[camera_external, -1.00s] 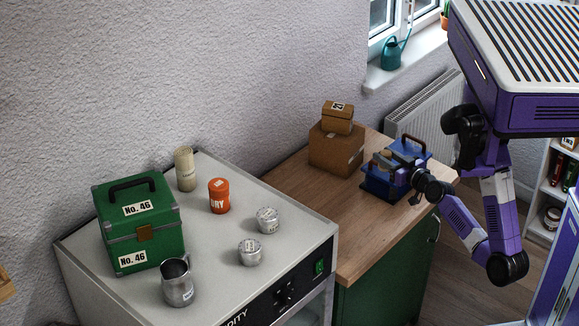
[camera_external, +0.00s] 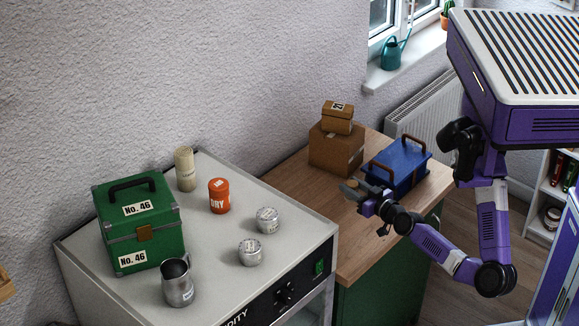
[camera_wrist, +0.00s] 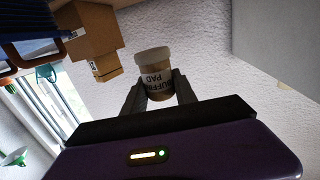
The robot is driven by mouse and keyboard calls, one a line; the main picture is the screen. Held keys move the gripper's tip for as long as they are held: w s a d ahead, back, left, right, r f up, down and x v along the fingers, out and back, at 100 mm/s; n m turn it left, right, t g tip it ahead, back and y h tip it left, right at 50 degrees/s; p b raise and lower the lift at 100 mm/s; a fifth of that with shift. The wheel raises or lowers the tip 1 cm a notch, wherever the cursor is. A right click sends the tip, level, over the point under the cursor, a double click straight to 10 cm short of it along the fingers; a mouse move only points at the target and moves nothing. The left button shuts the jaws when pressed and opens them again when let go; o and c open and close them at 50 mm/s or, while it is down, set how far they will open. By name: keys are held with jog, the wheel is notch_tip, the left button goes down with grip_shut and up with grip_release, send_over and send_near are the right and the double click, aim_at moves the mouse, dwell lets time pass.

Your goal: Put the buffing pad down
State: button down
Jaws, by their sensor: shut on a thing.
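The buffing pad (camera_wrist: 153,70) shows in the wrist view as a tan, tub-like piece with a pale top and a dark "BUFFING PAD" label. My gripper (camera_wrist: 158,90) is shut on it, with a finger on each side. In the external view my gripper (camera_external: 362,195) is over the wooden counter (camera_external: 300,178), left of and in front of the blue box. The pad is small there and partly merges with the fingers. I cannot tell its exact height above the counter.
A blue box (camera_external: 402,165) with brown handles stands right of my gripper. Two stacked cardboard boxes (camera_external: 336,150) stand behind it. The grey cabinet top (camera_external: 215,240) at left holds a green case (camera_external: 140,220), a metal jug and several canisters. The counter's front left is clear.

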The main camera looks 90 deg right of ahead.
notch_tip(320, 180, down, 15)
jog(key=shift+r, duration=0.1)
dwell(0.3)
jog(key=shift+b, duration=0.3)
jog(key=c, duration=1)
grip_release()
